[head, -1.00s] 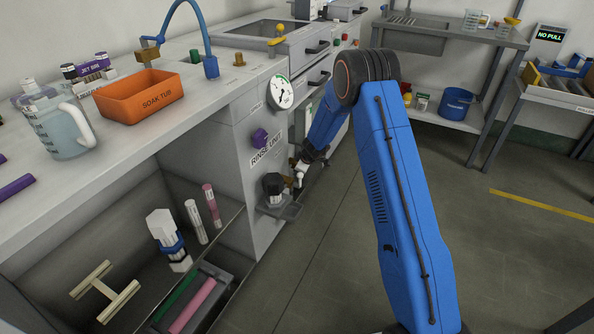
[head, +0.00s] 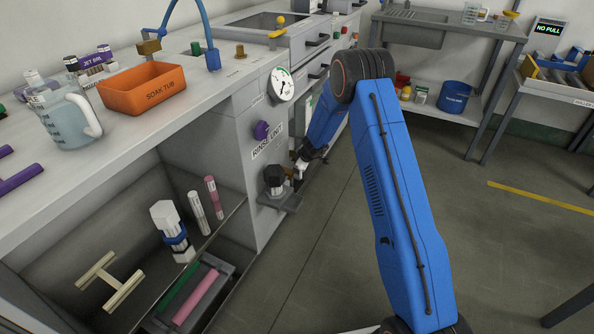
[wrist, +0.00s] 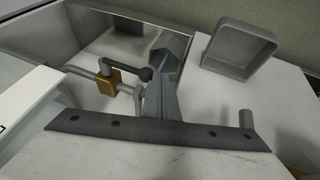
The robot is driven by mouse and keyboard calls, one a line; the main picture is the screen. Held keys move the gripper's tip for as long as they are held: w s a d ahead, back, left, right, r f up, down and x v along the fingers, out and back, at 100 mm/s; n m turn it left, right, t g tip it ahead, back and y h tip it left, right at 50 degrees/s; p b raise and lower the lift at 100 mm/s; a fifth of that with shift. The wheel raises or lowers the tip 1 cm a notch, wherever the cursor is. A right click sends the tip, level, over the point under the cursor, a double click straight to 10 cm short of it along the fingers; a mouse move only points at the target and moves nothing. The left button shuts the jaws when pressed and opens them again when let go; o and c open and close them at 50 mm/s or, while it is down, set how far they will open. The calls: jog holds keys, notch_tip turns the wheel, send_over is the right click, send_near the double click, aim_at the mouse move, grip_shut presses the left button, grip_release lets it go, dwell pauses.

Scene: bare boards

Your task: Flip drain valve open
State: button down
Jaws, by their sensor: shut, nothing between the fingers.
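In the wrist view a brass valve block (wrist: 108,84) sits on a grey pipe. A dark lever (wrist: 126,68) runs from its top to the right and ends in a round knob. My gripper (wrist: 170,62) is shut and empty, its grey fingers just right of the knob; I cannot tell whether they touch it. In the head view my gripper (head: 300,168) is low at the front of the rinse unit (head: 240,180), beside a black fitting (head: 274,180) over a small grey ledge. The valve is mostly hidden there.
The counter above carries an orange soak tub (head: 141,88), a measuring jug (head: 67,118) and a blue hose. A pressure gauge (head: 281,85) and purple knob (head: 261,130) are on the unit's front. An open shelf bay is at left; floor (head: 320,250) is clear.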

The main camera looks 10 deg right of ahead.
jog(key=v, duration=1.7)
jog(key=shift+r, duration=0.2)
